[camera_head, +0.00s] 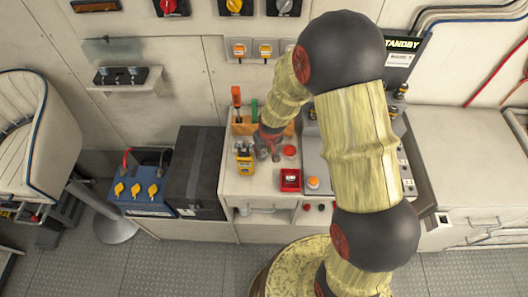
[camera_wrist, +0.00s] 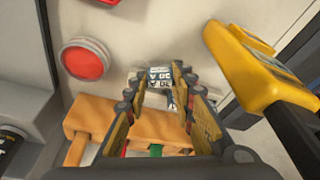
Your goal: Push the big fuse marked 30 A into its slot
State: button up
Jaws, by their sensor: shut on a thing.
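In the wrist view, a small block with white and dark blue lettered faces (camera_wrist: 158,77) sits between the tips of my gripper (camera_wrist: 158,88). It appears to be the big fuse; its lettering is too small to read surely. The fingers close on it from both sides. In the head view, my gripper (camera_head: 268,148) points down low over the pale counter, between a yellow meter and a red round button. The fuse is too small to make out there. I cannot pick out the fuse's slot in either view.
A yellow meter (camera_head: 244,160) stands close left of my gripper, a red button (camera_head: 290,151) close right. A wooden tool rack (camera_wrist: 130,124) is near. A red box (camera_head: 290,180) and orange button (camera_head: 313,183) sit at the counter's front. A black box (camera_head: 195,172) stands left.

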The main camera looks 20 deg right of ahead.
jog(key=shift+f, duration=0.3)
jog(key=shift+f, duration=0.2)
jog(key=o, duration=0.8)
jog(key=shift+r, duration=0.1)
jog(key=shift+o, duration=0.5)
jog(key=shift+r, duration=0.15)
